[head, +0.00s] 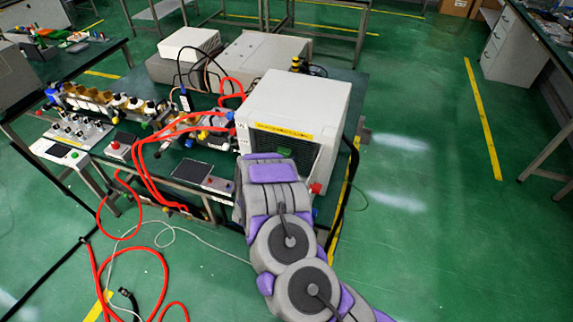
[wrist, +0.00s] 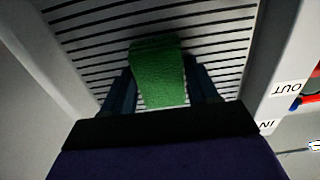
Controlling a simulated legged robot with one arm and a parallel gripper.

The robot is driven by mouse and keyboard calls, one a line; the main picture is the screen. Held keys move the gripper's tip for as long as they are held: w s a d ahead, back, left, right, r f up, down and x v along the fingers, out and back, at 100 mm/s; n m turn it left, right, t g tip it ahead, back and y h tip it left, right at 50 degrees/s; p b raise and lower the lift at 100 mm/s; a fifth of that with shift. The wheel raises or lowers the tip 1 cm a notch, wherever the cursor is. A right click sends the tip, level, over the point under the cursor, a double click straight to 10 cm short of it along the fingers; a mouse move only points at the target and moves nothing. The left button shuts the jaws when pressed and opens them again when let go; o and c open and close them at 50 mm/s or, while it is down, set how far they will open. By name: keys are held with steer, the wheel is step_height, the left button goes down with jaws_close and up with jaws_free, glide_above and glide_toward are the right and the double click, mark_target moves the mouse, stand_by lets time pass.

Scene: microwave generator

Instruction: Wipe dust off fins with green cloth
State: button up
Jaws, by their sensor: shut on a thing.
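The green cloth (wrist: 158,75) is a small block-like piece between my gripper's two dark fingers. My gripper (wrist: 160,88) is shut on it, and the cloth lies in front of the fins (wrist: 85,45). The fins are dark horizontal slots across a grey panel. Whether the cloth touches them I cannot tell. In the head view the white box (head: 297,100) stands on the bench, and a bit of the green cloth (head: 284,151) shows at its dark finned front. My arm hides part of that front, and my fingers are hidden there.
Red hoses (head: 150,165) run from the box's left side over the bench and onto the floor. A red knob (head: 316,188) is close right of my arm. Green floor is clear at right.

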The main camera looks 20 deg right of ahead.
mark_target(301, 156)
steer(key=shift+w+a+b, duration=0.35)
steer(key=shift+w+a, duration=0.4)
steer(key=shift+a, duration=0.2)
steer(key=shift+w+a+b, duration=0.3)
steer(key=shift+w+a, duration=0.25)
steer(key=shift+a, duration=0.2)
steer(key=shift+w+a+b, duration=0.25)
steer(key=shift+w+a, duration=0.25)
steer(key=shift+a, duration=0.25)
steer(key=shift+r+p, duration=0.45)
steer(key=shift+r, duration=0.4)
steer(key=shift+s+d+p, duration=0.55)
steer(key=shift+s+d, duration=0.6)
steer(key=shift+d, duration=0.45)
steer(key=shift+s+d+p, duration=0.55)
steer(key=shift+s+d, duration=0.65)
steer(key=shift+d, duration=0.45)
steer(key=shift+s+d+p, duration=0.55)
steer(key=shift+s+d, duration=0.6)
steer(key=shift+d, duration=0.45)
